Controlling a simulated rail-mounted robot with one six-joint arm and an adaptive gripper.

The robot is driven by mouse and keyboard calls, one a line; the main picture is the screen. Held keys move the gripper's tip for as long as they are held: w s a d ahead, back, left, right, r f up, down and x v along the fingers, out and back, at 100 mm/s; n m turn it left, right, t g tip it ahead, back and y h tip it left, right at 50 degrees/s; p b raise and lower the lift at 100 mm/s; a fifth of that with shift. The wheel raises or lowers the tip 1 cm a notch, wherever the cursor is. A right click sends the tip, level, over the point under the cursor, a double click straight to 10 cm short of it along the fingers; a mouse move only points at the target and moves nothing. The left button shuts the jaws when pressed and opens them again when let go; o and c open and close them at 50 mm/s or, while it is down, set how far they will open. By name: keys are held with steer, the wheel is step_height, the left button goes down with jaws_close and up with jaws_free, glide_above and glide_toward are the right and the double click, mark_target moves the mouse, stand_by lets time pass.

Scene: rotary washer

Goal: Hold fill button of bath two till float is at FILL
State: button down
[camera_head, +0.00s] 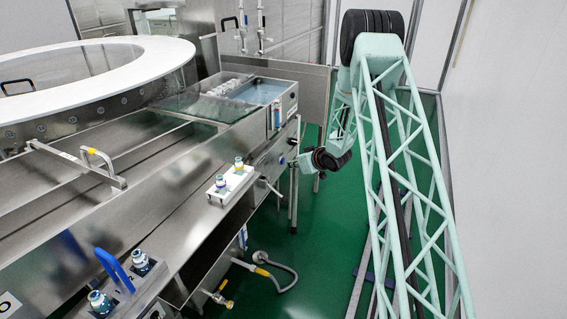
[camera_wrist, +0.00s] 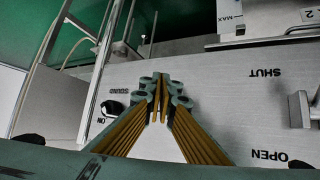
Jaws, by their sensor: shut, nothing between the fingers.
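Bath two appears to be the blue-water tank (camera_head: 262,92) at the far end of the washer in the head view. Its gauge plate (camera_head: 277,116) is on the tank's end. In the wrist view, part of a plate marked MAX (camera_wrist: 231,20) shows at top right, near a label with a 2 (camera_wrist: 300,28); I cannot make out a float or the FILL mark. My gripper (camera_wrist: 158,84) is shut and empty, in front of a grey panel (camera_wrist: 215,90) lettered SHUT, OPEN, SOUND and ON. I cannot make out the fill button or whether the fingertips touch anything.
A black knob (camera_wrist: 111,108) sits by the ON mark, left of my fingers. A metal handle (camera_wrist: 301,108) stands out at right. Green floor (camera_head: 325,235) is open beside the washer.

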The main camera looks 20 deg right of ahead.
steer(key=shift+s+d, duration=1.65)
steer(key=shift+s, duration=0.15)
steer(key=shift+r, duration=0.1)
